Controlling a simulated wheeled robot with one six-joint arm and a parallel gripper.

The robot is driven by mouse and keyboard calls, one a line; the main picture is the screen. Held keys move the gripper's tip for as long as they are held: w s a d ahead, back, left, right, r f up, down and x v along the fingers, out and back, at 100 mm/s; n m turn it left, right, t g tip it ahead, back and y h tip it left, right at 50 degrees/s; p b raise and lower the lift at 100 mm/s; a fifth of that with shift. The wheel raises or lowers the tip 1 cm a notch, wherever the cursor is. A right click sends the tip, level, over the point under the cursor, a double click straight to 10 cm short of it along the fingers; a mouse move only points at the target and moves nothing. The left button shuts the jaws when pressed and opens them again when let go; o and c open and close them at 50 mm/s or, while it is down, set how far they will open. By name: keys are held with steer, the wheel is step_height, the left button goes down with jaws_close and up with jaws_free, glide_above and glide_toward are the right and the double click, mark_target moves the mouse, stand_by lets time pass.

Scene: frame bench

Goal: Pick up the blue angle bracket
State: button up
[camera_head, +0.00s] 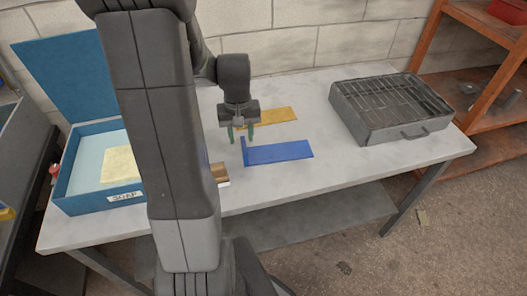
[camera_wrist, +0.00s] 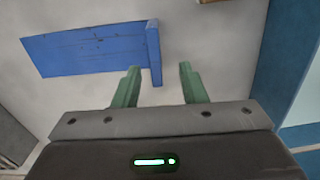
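The blue angle bracket (camera_head: 280,152) lies on the pale bench with its long flat plate pointing right and a short flange standing up at its left end. In the wrist view the bracket (camera_wrist: 85,50) is at the upper left, with its upright flange ahead of the fingertips and roughly in line with the gap between them. My gripper (camera_head: 241,138) points down over the bench near that flange. Its green fingers (camera_wrist: 158,70) are apart, with nothing between them. I cannot tell the exact height of the fingertips above the bench.
A yellow plate (camera_head: 275,116) lies just behind the bracket. A grey metal case with a slatted top (camera_head: 365,130) stands at the right. An open blue box (camera_head: 85,203) stands at the left. A small brown block (camera_head: 219,172) is partly hidden by my arm. Bench front right is clear.

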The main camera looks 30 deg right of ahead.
mark_target(244, 145)
steer(key=shift+s+d+f, duration=0.1)
steer(key=shift+s+f, duration=0.05)
steer(key=shift+f, duration=1.35)
steer(key=shift+s+d+f, duration=0.1)
steer(key=shift+s+f, duration=0.05)
steer(key=shift+f, duration=1.35)
jaws_close()
